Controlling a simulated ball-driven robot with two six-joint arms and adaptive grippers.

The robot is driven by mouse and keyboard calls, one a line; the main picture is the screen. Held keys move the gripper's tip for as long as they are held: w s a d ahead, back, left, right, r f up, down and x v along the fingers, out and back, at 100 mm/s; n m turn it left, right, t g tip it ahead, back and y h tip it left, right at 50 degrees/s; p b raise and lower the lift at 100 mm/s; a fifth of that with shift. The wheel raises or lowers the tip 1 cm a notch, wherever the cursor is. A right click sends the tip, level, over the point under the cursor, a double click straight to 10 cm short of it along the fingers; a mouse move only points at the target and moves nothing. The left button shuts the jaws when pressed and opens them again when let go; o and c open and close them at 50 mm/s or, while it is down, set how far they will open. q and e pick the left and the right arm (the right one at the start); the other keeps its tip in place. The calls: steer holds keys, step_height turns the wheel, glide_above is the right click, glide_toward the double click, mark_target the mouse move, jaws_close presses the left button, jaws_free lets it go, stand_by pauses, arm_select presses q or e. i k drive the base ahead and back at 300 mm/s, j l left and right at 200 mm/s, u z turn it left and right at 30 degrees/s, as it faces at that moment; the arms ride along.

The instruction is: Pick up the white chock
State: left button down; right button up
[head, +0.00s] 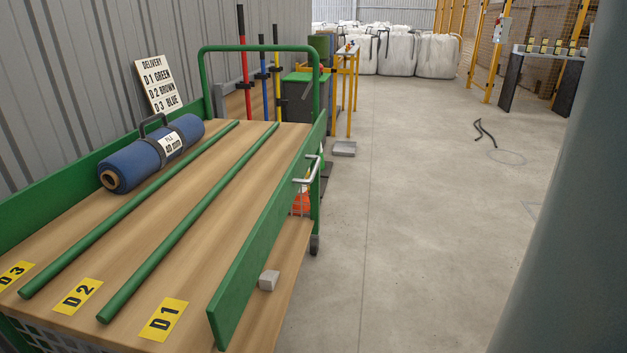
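A small whitish-grey block, which looks like the white chock (268,280), sits on the strip of wooden deck just right of the green side board (245,265). It is close to the deck's right edge. A flatter grey block (344,149) lies on the floor beyond the cart, near the yellow stand. Neither of my grippers shows in the head view.
The green cart's wooden deck (185,240) carries two green rails, yellow D1, D2 and D3 labels, and a blue roll (135,160) with a handle. The concrete floor (420,230) to the right is mostly clear; a dark strip (482,130) lies farther off.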

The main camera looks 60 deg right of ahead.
mark_target(268, 280)
steer(key=z, duration=1.45)
steer(key=i+l+u, duration=0.1)
steer(key=u, duration=0.35)
steer(key=l+u, duration=0.15)
steer(key=u, duration=0.35)
steer(key=i+l+u, duration=0.1)
steer(key=u, duration=0.35)
steer(key=l+u, duration=0.3)
steer(key=u, duration=0.15)
